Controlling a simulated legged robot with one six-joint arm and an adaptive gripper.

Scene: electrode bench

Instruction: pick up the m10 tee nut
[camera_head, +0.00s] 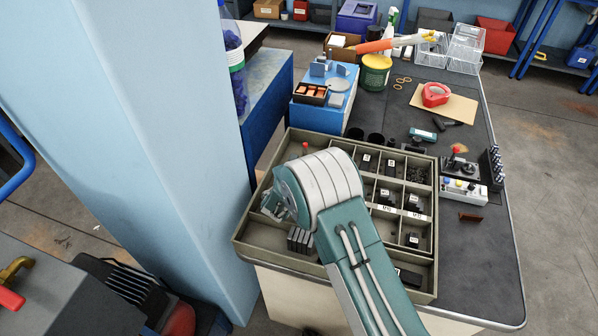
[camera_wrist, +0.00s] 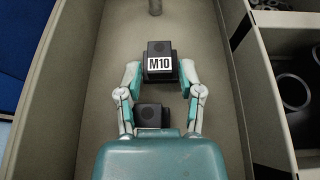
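In the wrist view a dark tee nut (camera_wrist: 160,48) with a white "M10" label stands on the floor of a narrow tray compartment (camera_wrist: 112,50). My gripper (camera_wrist: 160,78) is open, pointing into this compartment. Its fingertips are at either side of the labelled nut's near part, with a small gap visible at each side. A second dark block (camera_wrist: 149,115) lies nearer, between the finger bases, partly hidden by my gripper's body. No label shows on it. In the head view my arm covers the gripper and part of the divided tray (camera_head: 243,239).
Compartment walls (camera_wrist: 222,50) rise close on both sides of my gripper. A round post (camera_wrist: 155,6) stands beyond the nut. In the head view, other compartments hold dark parts, and a control box (camera_head: 463,190) sits right of the tray. A light-blue pillar (camera_head: 150,130) stands left.

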